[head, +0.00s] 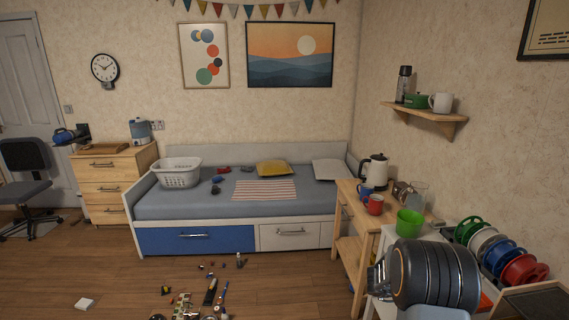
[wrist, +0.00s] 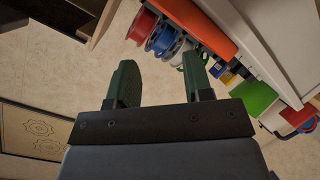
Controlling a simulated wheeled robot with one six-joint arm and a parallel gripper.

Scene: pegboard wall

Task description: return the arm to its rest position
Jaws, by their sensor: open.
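My gripper (wrist: 160,72) shows in the wrist view with its two green fingers spread apart. It is open, and nothing is between the fingers. Red and blue spools (wrist: 162,38) appear beyond the fingertips, and the right finger overlaps part of the spool row. In the head view a dark ringed part of my arm stands at the lower right, close to the camera. The fingers are not visible in the head view.
A row of coloured spools (head: 503,255) stands right of my arm. A wooden side table (head: 349,213) holds a kettle (head: 374,170) and a red mug (head: 375,204). A wall shelf (head: 428,115) is above.

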